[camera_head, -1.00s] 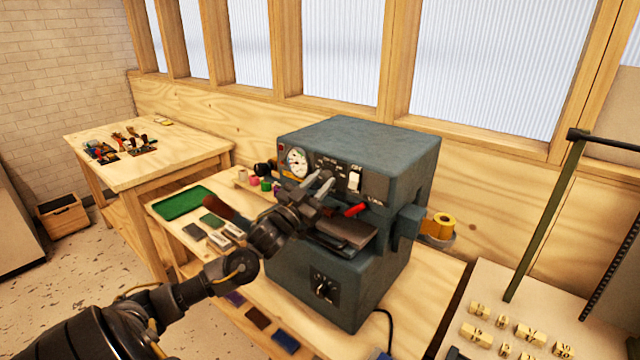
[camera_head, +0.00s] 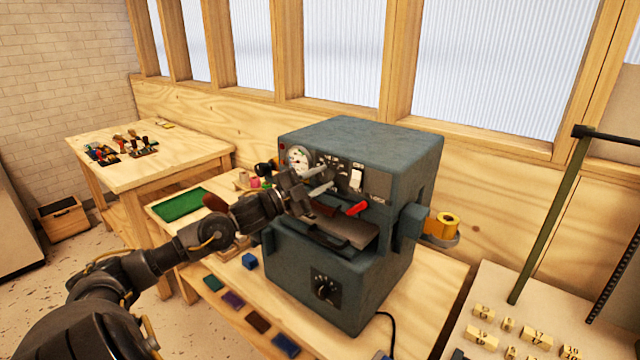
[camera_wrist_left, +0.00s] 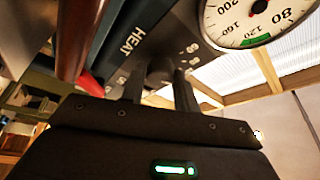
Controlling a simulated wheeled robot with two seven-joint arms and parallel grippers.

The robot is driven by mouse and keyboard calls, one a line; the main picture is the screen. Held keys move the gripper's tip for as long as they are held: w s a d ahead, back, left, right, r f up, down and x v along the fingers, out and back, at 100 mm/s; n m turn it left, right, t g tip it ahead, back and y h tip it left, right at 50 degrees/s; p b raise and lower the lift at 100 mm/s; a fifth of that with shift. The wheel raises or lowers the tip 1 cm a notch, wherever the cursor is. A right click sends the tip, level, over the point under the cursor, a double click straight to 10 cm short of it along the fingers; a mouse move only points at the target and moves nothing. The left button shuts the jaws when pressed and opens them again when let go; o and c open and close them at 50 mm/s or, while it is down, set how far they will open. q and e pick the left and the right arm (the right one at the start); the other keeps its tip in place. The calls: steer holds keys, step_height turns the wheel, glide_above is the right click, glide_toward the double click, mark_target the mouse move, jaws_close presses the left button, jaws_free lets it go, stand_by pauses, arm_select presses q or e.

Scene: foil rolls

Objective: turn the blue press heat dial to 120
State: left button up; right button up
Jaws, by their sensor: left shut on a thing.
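The blue-grey press (camera_head: 370,145) stands on a wooden bench. Its front panel carries a round gauge (camera_head: 299,158), a white switch (camera_head: 356,179) and a red lever (camera_head: 356,209). My left gripper (camera_head: 320,184) is at this panel, to the right of and below the gauge. In the left wrist view its fingers (camera_wrist_left: 160,92) are closed around the dark heat dial (camera_wrist_left: 160,68), beside the printed word HEAT. The fingers hide much of the dial, and I cannot read its setting. The gauge (camera_wrist_left: 252,18) also shows there, cut by the top edge. My right gripper is out of view.
A green tray (camera_head: 182,205) and several coloured cards (camera_head: 233,299) lie on the bench. A yellow foil roll (camera_head: 446,224) sticks out at the right. Number blocks (camera_head: 518,333) stand at the lower right.

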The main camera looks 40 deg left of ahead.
arm_select(q)
steer(key=m+g+b, duration=0.1)
steer(key=m, duration=0.3)
steer(key=shift+a+r+m+g+b, duration=0.1)
steer(key=shift+r+m+g+b, duration=0.05)
steer(key=shift+m+g+b, duration=0.25)
steer(key=shift+r+m+g+b, duration=0.1)
steer(key=shift+m+g+b, duration=0.35)
steer(key=shift+m, duration=0.75)
steer(key=o, duration=1)
steer(key=shift+c, duration=0.2)
steer(key=shift+s, duration=0.1)
